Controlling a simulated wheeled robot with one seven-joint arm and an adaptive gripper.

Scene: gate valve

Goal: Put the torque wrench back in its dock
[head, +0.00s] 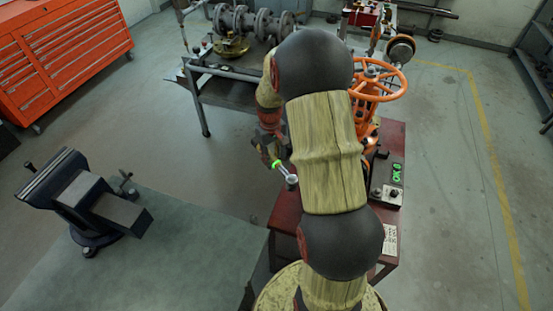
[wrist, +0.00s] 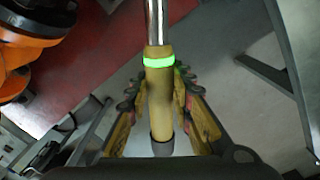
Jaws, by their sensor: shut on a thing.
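The torque wrench (wrist: 159,95) has a tan handle with a glowing green ring and a bright metal shaft. In the wrist view, my gripper (wrist: 158,82) is shut on the handle, one finger on each side, just below the ring. The shaft runs up out of the picture. In the head view, my gripper (head: 266,146) is left of my arm, and the wrench (head: 283,171) shows as a green ring and a short metal length beside the dark red table. My arm hides part of the table, and I cannot make out the dock.
The dark red table (head: 285,222) carries an orange valve with a handwheel (head: 380,85) and a control box with a green display (head: 396,173). A vise (head: 90,205) stands on the grey bench (head: 180,265) at left. A pipe rig (head: 250,22) is behind.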

